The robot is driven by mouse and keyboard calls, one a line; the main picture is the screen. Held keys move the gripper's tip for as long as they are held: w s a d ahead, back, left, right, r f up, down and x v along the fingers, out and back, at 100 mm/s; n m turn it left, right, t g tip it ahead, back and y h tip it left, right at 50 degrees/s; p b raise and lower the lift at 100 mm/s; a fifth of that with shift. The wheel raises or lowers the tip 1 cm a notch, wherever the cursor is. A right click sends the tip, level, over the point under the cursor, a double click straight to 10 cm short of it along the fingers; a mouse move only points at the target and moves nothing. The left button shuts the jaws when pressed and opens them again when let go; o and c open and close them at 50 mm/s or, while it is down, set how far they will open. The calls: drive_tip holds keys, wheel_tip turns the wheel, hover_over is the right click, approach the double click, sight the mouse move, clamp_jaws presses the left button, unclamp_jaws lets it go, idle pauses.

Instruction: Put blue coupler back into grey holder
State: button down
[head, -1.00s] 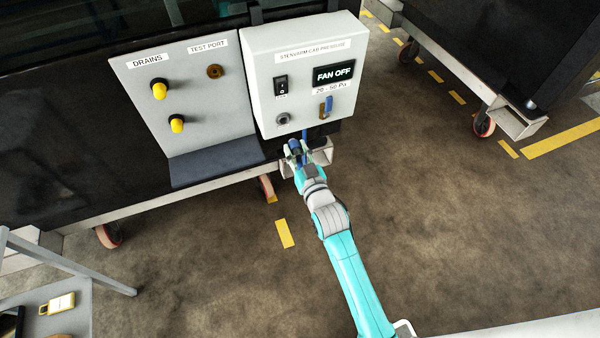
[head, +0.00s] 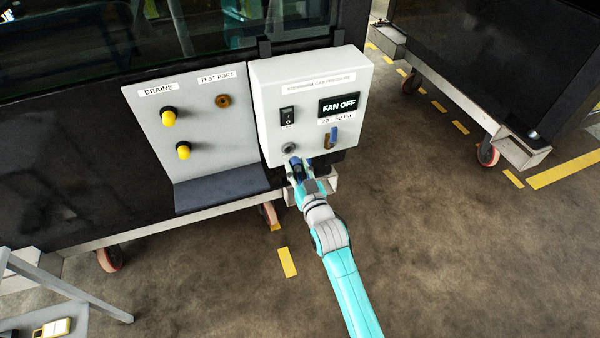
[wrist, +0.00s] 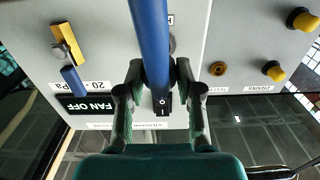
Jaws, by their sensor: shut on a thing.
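My gripper (head: 302,165) is just below the front of the white pressure box, shut on the blue coupler. In the wrist view my gripper (wrist: 157,72) has a finger on each side of a long blue body, the coupler with perhaps its hose (wrist: 150,35), which runs up out of the picture. The head view shows only a little blue at the fingers. A grey round fitting (head: 290,148), perhaps the grey holder, is at the box's lower left, just above the fingertips. In the wrist view it is partly hidden behind the blue body. I cannot tell whether they touch.
The white box (head: 264,95) carries a black switch (head: 288,116), a FAN OFF display (head: 340,104) and a brass valve with a blue lever (head: 334,136). A grey panel (head: 205,130) with yellow-capped drains stands to the left, a dark ledge (head: 222,188) below it. Open floor lies right.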

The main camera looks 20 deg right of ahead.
sight(293, 159)
drive_tip(key=shift+w, duration=1.55)
drive_tip(key=shift+w, duration=0.5)
idle(1.0)
drive_tip(key=c, duration=0.7)
unclamp_jaws()
drive_tip(key=shift+s, duration=0.15)
drive_tip(key=s, duration=1.1)
drive_tip(key=shift+s, duration=0.4)
drive_tip(key=o, duration=0.7)
